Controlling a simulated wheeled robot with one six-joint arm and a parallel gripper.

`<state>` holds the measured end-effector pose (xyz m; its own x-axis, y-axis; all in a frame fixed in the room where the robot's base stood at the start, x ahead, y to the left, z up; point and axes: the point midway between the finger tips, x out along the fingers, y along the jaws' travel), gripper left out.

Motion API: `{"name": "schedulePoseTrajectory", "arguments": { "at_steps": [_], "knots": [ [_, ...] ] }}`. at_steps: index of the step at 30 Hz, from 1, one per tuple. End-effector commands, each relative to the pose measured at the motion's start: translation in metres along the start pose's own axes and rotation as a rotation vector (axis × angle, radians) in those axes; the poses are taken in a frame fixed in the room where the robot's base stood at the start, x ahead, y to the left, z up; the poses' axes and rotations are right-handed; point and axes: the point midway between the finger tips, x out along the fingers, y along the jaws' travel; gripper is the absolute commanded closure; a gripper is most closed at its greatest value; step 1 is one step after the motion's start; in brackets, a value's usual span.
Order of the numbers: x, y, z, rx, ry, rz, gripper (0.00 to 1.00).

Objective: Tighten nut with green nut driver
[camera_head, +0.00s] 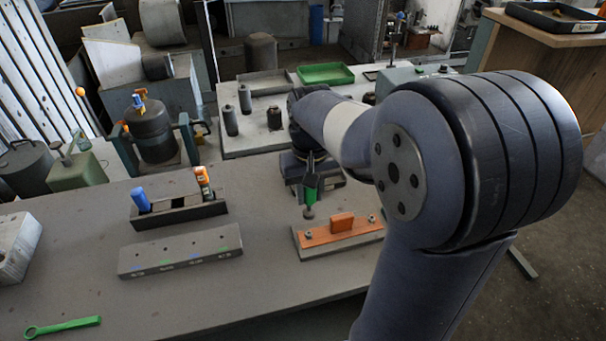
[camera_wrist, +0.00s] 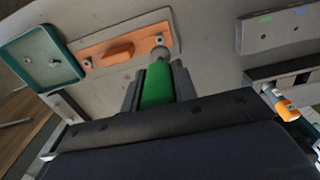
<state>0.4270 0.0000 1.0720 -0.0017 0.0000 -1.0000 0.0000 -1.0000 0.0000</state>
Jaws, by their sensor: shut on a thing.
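My gripper (camera_head: 311,180) is shut on the green nut driver (camera_head: 310,195), which points down. The driver's grey socket end (camera_head: 308,213) is above the left end of the orange plate (camera_head: 318,236) in the head view, with a small gap to the nut (camera_head: 308,236) there. A second nut (camera_head: 371,219) is at the plate's right end. The other nut (camera_wrist: 87,65) shows clear of the tool.
A dark rack (camera_head: 180,214) holds a blue-handled driver (camera_head: 140,200) and an orange-handled driver (camera_head: 203,182). A grey marked block (camera_head: 180,252) lies in front of it. A green wrench (camera_head: 62,327) lies at the front left. Bare tabletop surrounds these.

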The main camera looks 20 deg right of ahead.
Motion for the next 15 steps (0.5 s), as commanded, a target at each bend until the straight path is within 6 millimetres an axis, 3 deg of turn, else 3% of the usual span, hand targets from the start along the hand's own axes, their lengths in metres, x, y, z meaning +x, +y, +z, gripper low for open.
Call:
{"name": "schedulePoseTrajectory", "arguments": {
  "at_steps": [8,15],
  "knots": [
    [0.013,0.0,0.0,0.0,0.0,0.0,1.0],
    [0.036,0.0,0.0,0.0,-0.001,0.0,1.0]
  ]
}}
